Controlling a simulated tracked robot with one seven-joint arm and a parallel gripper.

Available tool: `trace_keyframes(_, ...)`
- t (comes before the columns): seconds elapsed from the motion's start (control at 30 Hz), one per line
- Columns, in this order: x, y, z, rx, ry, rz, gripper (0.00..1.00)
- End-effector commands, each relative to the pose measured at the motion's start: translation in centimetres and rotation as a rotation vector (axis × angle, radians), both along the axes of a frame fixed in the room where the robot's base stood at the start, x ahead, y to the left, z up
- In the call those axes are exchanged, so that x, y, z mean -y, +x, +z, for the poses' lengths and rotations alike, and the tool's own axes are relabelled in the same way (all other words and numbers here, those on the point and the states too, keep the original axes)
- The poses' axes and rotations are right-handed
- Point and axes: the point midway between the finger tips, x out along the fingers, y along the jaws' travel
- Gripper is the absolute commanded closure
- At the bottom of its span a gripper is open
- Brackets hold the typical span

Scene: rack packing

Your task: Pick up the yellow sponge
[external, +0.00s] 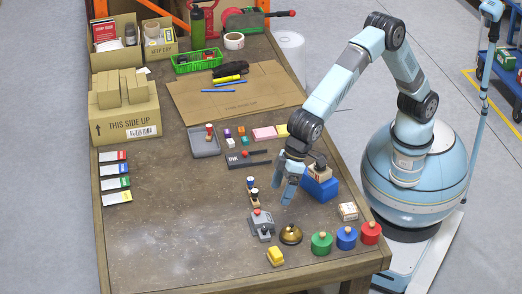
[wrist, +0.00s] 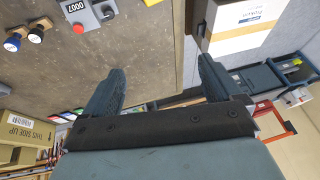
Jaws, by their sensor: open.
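A yellow bit at the top edge of the wrist view (wrist: 151,3) looks like the same sponge, mostly cut off. My gripper (external: 286,198) hangs above the bench, up and slightly right of the sponge in the external view, clear of it. Its two fingers are spread with nothing between them in the wrist view (wrist: 160,72).
The grey counter (external: 262,226), brass bell (external: 290,235) and green, blue and red round pots (external: 321,243) stand near the sponge. Stamps (external: 253,196) stand behind the counter. The bench's left front is clear.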

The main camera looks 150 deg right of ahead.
Motion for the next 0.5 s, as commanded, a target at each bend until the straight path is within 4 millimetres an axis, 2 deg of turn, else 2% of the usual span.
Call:
trace_keyframes(0.2,-2.1,-0.1,2.8,-0.039,-0.067,0.072,0.08)
trace_keyframes(0.5,-4.1,-0.4,5.8,-0.078,-0.133,0.140,0.08)
